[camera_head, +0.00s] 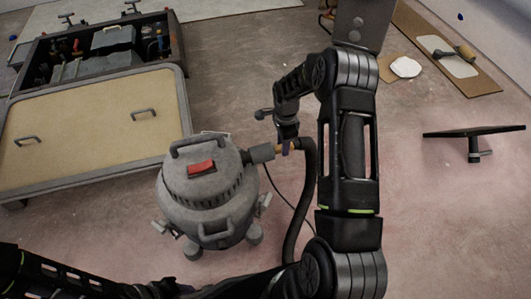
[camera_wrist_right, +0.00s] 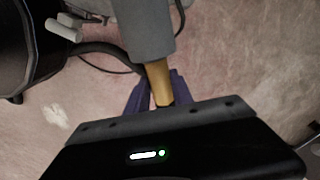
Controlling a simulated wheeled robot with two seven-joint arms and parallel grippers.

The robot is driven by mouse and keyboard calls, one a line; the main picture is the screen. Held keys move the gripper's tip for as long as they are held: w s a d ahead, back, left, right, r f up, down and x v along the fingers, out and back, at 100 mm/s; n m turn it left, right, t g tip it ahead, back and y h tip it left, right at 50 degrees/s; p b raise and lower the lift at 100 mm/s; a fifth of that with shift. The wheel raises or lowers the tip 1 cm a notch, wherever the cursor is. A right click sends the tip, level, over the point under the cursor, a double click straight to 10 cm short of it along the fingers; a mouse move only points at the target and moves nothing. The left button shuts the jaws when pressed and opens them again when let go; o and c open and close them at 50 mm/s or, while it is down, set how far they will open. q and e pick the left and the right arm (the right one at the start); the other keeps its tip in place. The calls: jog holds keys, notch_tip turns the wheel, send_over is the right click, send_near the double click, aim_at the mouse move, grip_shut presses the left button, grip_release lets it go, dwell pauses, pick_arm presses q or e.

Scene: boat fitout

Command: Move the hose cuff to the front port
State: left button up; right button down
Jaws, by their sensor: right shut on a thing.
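A grey shop vacuum (camera_head: 207,190) with a red switch stands at the centre of the head view. A grey cylindrical stub (camera_head: 262,153) sticks out from its right side; it also shows in the wrist view (camera_wrist_right: 147,30). My right gripper (camera_head: 287,147) is shut on the tan hose cuff (camera_wrist_right: 158,80), between purple fingers. The cuff lines up with the stub and appears to meet its end; whether it is seated inside cannot be told. A black hose (camera_head: 307,180) runs down from the cuff. My left arm shows at the lower left, its gripper not discernible. Which port is the front one is unclear.
A lidded bench with a tan panel (camera_head: 90,125) and an open tool chest (camera_head: 100,50) stand at the left. Pinkish floor is free between.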

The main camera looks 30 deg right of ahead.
jog(key=shift+s+d+b, duration=0.15)
jog(key=shift+s+d, duration=0.05)
jog(key=shift+d, duration=0.6)
jog(key=shift+s+d+b, duration=0.1)
jog(key=shift+s+d, duration=0.15)
jog(key=shift+d, duration=0.6)
jog(key=shift+s+d+b, duration=0.15)
jog(key=shift+s+d, duration=0.05)
jog(key=shift+d, duration=0.6)
